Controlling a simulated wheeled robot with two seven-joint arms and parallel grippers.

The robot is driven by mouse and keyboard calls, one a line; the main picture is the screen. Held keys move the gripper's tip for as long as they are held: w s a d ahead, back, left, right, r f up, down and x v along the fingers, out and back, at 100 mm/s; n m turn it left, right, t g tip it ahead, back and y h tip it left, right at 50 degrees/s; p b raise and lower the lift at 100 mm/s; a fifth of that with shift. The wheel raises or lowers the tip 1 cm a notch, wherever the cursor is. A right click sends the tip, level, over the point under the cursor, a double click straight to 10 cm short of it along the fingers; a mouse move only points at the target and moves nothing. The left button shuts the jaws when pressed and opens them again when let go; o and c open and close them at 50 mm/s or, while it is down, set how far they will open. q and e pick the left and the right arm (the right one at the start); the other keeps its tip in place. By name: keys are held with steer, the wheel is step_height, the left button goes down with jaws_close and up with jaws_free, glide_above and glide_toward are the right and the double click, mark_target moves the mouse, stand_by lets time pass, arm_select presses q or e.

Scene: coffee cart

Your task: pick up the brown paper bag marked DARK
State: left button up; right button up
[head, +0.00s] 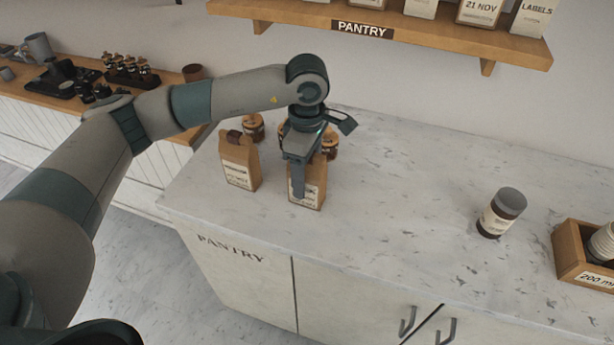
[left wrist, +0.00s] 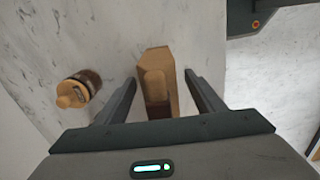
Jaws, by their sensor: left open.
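A brown paper bag (head: 318,184) with a pale label stands upright on the marble counter, partly hidden by my left gripper (head: 298,190). In the left wrist view the bag (left wrist: 155,68) stands between the two open fingers of the left gripper (left wrist: 160,80), with gaps at both sides. The jaws hold nothing. A second brown bag (head: 240,166) stands to the left with its own label. The print on both labels is too small to read, so I cannot tell which one says DARK. My right gripper is not in view.
Small jars with tan lids (head: 253,128) stand behind the bags; one jar (left wrist: 79,89) shows in the left wrist view. A dark-lidded jar (head: 501,213) and a wooden crate (head: 570,255) are at the right. A shelf (head: 400,28) hangs above. The counter's middle is clear.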

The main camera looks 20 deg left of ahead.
mark_target(315, 168)
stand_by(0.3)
arm_select(q)
steer(key=c, duration=1.3)
steer(key=shift+r, duration=0.1)
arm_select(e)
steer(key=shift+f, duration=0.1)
